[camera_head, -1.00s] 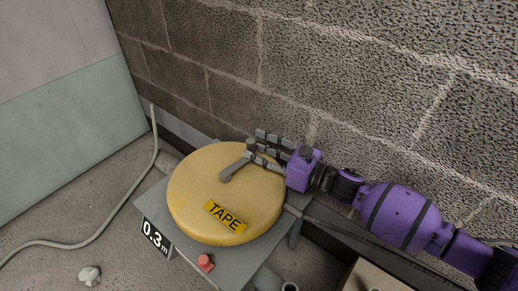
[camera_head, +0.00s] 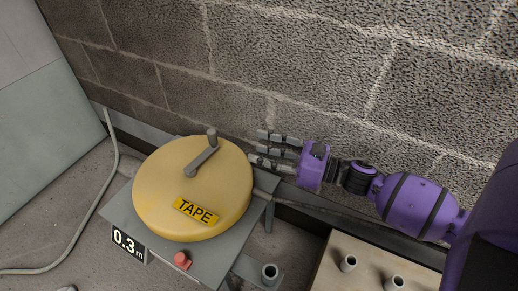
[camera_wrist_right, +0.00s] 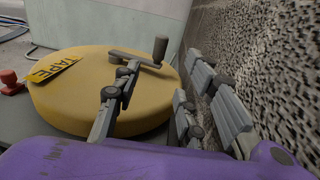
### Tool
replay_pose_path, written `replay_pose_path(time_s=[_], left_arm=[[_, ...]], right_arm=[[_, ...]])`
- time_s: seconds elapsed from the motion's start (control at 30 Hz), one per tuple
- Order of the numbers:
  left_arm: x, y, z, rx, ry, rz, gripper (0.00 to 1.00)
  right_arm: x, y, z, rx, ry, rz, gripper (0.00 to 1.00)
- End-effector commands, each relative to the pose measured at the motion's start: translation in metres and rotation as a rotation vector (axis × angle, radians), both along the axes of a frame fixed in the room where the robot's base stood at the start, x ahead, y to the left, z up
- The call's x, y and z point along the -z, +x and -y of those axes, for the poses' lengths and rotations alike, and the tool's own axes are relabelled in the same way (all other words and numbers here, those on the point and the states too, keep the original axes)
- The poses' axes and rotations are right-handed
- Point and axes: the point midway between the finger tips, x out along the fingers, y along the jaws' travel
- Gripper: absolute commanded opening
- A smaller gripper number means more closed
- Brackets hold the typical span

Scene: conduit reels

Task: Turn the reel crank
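The yellow reel (camera_head: 170,190) marked TAPE lies flat on a grey stand. Its grey crank (camera_head: 202,161) lies across the top, with an upright knob (camera_head: 212,136) at the far edge. In the right wrist view the crank knob (camera_wrist_right: 160,48) stands beyond the fingers. My right gripper (camera_head: 262,149) is beside the reel, right of the knob and apart from it. Its fingers are spread, with nothing between them; in the wrist view the gripper (camera_wrist_right: 160,98) overlaps the reel's near edge. My left gripper is not in view.
A block wall (camera_head: 300,60) runs close behind the reel and my right gripper. A 0.3 m sign (camera_head: 127,244) and a red button (camera_head: 182,260) are at the stand's front. A pale box with pipe stubs (camera_head: 340,254) is at lower right. A conduit (camera_head: 85,220) lies on the left floor.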

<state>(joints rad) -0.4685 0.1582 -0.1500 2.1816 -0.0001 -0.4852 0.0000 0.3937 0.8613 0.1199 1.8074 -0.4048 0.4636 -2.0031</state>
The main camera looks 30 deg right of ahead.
Motion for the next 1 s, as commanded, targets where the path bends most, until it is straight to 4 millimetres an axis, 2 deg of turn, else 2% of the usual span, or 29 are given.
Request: replay_pose_path(time_s=[0.07,0.2,0.37,0.47,0.6,0.7,0.83,0.9,1.0], left_arm=[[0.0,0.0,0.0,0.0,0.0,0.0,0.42],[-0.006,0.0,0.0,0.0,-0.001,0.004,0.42],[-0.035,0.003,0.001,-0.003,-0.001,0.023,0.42],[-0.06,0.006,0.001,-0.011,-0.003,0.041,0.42],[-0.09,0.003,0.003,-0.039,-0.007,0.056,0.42],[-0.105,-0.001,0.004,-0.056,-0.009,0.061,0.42],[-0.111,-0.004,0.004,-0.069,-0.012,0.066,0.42],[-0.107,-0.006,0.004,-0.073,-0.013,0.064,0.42],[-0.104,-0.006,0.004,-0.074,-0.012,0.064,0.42]], right_arm=[[0.0,0.0,0.0,0.0,0.0,0.0,0.38],[-0.004,-0.003,-0.001,0.005,0.01,-0.002,0.2],[-0.016,-0.02,-0.011,0.072,0.137,-0.027,0.0],[-0.023,-0.033,-0.021,0.152,0.316,-0.09,0.0],[-0.027,-0.048,-0.037,0.263,0.655,-0.227,0.0],[-0.025,-0.056,-0.05,0.329,0.917,-0.334,0.0],[-0.013,-0.064,-0.065,0.387,1.238,-0.468,0.0],[-0.001,-0.065,-0.066,0.401,1.345,-0.522,0.0],[0.006,-0.065,-0.063,0.407,1.429,-0.568,0.0]])
